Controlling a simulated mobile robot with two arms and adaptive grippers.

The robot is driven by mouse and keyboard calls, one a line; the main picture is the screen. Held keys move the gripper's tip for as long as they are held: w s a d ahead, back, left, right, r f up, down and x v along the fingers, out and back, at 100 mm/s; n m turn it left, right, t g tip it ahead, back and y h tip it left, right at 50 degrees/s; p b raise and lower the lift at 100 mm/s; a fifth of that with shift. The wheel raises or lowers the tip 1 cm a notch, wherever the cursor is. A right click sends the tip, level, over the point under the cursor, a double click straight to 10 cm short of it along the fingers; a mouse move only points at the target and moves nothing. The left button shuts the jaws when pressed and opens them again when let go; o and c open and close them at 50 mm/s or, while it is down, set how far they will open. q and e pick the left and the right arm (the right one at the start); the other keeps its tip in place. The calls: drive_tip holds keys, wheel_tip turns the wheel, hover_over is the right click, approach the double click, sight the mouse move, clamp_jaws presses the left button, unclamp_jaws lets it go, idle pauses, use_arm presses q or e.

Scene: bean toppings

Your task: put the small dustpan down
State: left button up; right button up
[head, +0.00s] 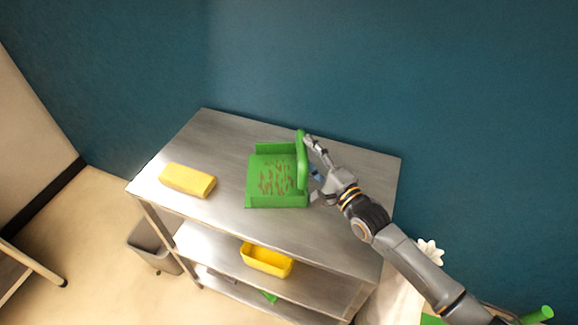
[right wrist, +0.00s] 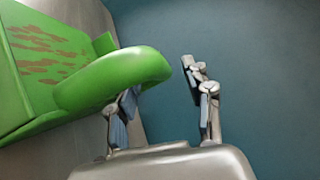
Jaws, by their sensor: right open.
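The small dustpan (head: 262,199) is green with reddish-brown bits on its floor. It sits flat on the steel table top, with its handle side to the right. My right gripper (head: 311,168) is at the handle side, open. In the right wrist view, the dustpan (right wrist: 30,75) fills the left, and its rounded handle end reaches in near the fingers of my right gripper (right wrist: 158,85). One finger is beside or under the handle and the other stands apart from it. I cannot tell whether the near finger touches it. My left gripper is not in view.
A yellow sponge-like block (head: 188,180) lies on the table top (head: 225,135) left of the dustpan. A yellow bin (head: 267,260) stands on the shelf below. A grey waste bin (head: 150,250) is on the floor at left. A blue wall (head: 400,80) rises behind the table.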

sight(301, 144)
drive_tip(key=x, duration=0.2)
drive_tip(key=shift+w+a+r, duration=0.1)
drive_tip(key=shift+w+a, duration=0.1)
drive_tip(key=shift+w, duration=0.15)
drive_tip(key=shift+w+a, duration=0.3)
drive_tip(key=shift+w, duration=0.05)
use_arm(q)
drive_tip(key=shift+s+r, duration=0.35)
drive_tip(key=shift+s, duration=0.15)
use_arm(e)
clamp_jaws()
